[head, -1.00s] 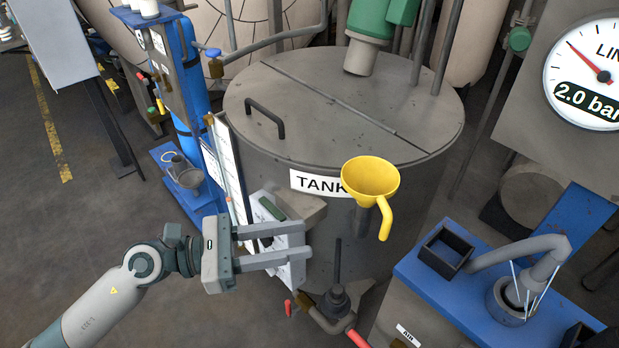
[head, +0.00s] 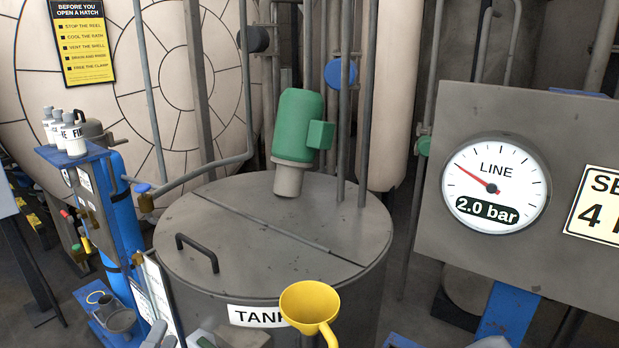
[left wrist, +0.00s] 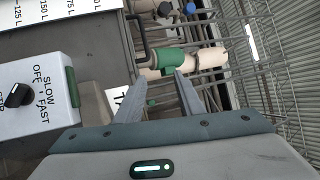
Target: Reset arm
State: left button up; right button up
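My left gripper (left wrist: 160,82) shows in the left wrist view with its two grey fingers apart and nothing between them. In the head view only a small grey part of my left arm or gripper shows at the bottom edge, beside the tank's front left. The tank (head: 290,235) has a grey lid with a handle, and a green motor (head: 302,125) stands above it. A yellow funnel (head: 310,302) is at the tank's front. My right gripper is in neither view.
A control box (left wrist: 40,90) with a SLOW/OFF/FAST knob is left of the fingers. A blue stand (head: 72,152) with white bottles stands left of the tank. A pressure gauge (head: 495,180) reading 2.0 bar is on a grey panel at right. Pipes rise behind the tank.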

pick_arm(q)
jog(key=s+a+f+n+g+y, duration=0.1)
jog(key=s+f+n+g+y, duration=0.2)
jog(key=f, duration=0.4)
jog(key=s+a+f+n+g, duration=0.1)
jog(key=s+f+n+g, duration=0.15)
jog(key=f+n, duration=0.35)
jog(key=s+a+f+n+g+y, duration=0.2)
jog(key=s+f+n+g, duration=0.15)
jog(key=f, duration=0.35)
jog(key=s+d+f+n+g+h, duration=0.2)
jog(key=s+d+f+g, duration=0.25)
jog(key=s, duration=0.25)
jog(key=s+d+f+n+g+h, duration=0.1)
jog(key=s+d+f+n+g, duration=0.2)
jog(key=s+f, duration=0.4)
jog(key=w+d+f+t, duration=0.1)
jog(key=w+d+f, duration=0.15)
jog(key=f, duration=0.65)
jog(key=w+d+f+t, duration=0.1)
jog(key=w+f, duration=0.3)
jog(key=f, duration=0.5)
jog(key=s+d+f+t+h, duration=0.1)
jog(key=f, duration=0.6)
jog(key=s+d+f, duration=0.1)
jog(key=s+f, duration=0.1)
jog(key=f, duration=0.5)
jog(key=shift+s+d+f+m+t+h, duration=0.15)
jog(key=shift+s+d+m+t+h, duration=0.1)
jog(key=shift+d+m+t+h, duration=0.15)
